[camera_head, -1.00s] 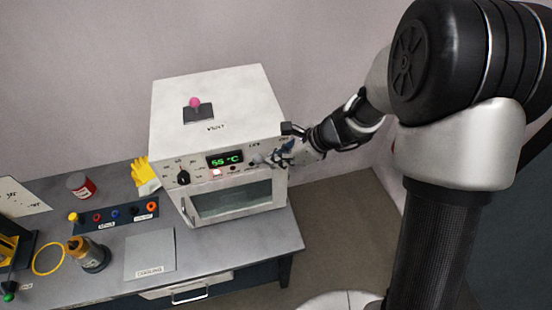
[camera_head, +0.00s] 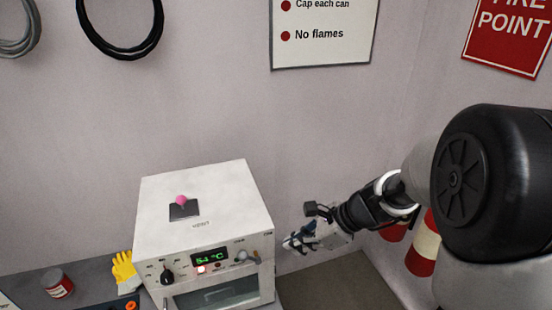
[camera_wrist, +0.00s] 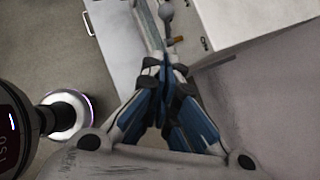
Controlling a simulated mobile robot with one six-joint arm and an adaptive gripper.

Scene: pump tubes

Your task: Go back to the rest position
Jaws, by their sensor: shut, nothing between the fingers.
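My gripper (camera_head: 289,243) is to the right of the white oven (camera_head: 205,205), apart from its right side in the head view. In the wrist view my gripper (camera_wrist: 168,62) has its blue-padded fingers together with nothing between them. The oven has a green display (camera_head: 210,257) that reads about 54 °C and a lit red button (camera_head: 201,269). Its front door window (camera_head: 215,298) is partly cut off by the lower picture edge.
A pink knob (camera_head: 182,200) sits on the oven's dark vent plate. A yellow glove (camera_head: 124,270) and a red jar (camera_head: 58,284) are on the bench at left. Red-and-white cylinders (camera_head: 424,248) stand behind my arm.

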